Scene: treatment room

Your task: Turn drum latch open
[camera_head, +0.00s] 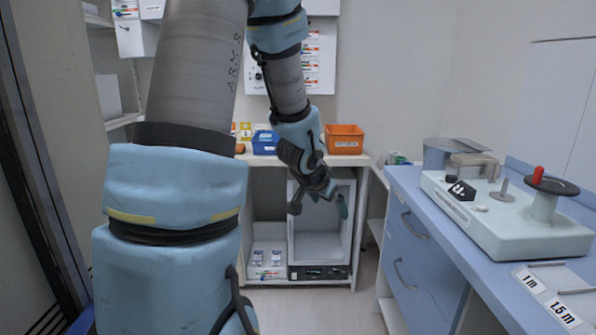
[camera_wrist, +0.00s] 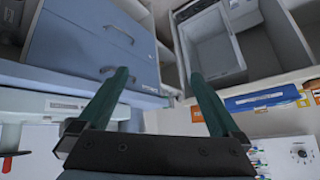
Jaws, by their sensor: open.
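A pale device (camera_head: 525,232) stands on the blue counter at the right of the head view. It carries a grey drum-like post topped by a dark disc (camera_head: 553,187) with a red knob (camera_head: 537,174). A small dark block with white marks (camera_head: 462,190) and a grey peg (camera_head: 503,191) also sit on it. I cannot tell which part is the latch. My gripper (camera_head: 328,199) hangs left of the counter, well apart from the device. Its teal fingers are spread and empty in the wrist view (camera_wrist: 160,76). The device's edge (camera_wrist: 45,104) shows there at left.
The blue counter (camera_head: 408,180) has drawers with handles facing left. Behind my gripper, a shelf unit (camera_head: 361,215) holds a grey open-fronted box (camera_head: 318,245), with an orange bin (camera_head: 344,139) and a blue bin (camera_head: 265,143) on top. Some floor is free between.

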